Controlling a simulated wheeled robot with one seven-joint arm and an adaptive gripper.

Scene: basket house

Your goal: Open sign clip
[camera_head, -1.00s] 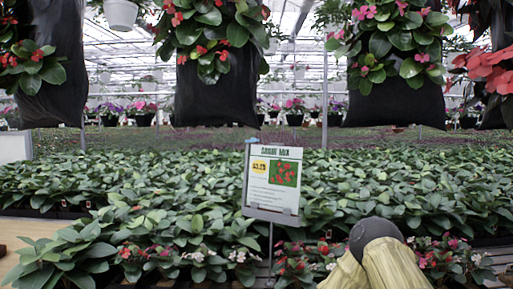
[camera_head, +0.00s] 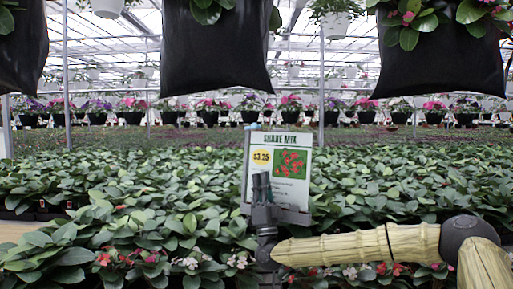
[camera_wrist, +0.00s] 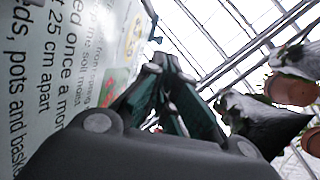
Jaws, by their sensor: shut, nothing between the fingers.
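The sign (camera_head: 292,145) is a white card reading "SHADE MIX" and "$3.25", standing upright among the plants in the head view. A small teal piece (camera_head: 254,127), perhaps the sign clip, sits at its upper left corner; I cannot tell whether it is open. My gripper (camera_head: 261,178) points upward in front of the sign's lower left part, below the teal piece, and hides some of the card. In the wrist view my gripper (camera_wrist: 160,64) has its fingertips together with nothing between them. The sign's printed face (camera_wrist: 62,65) fills the left side there, close beside the fingers.
A dense bed of green plants (camera_head: 110,195) surrounds the sign. Hanging pots (camera_wrist: 292,90) show at the right of the wrist view. The air just above the sign is clear.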

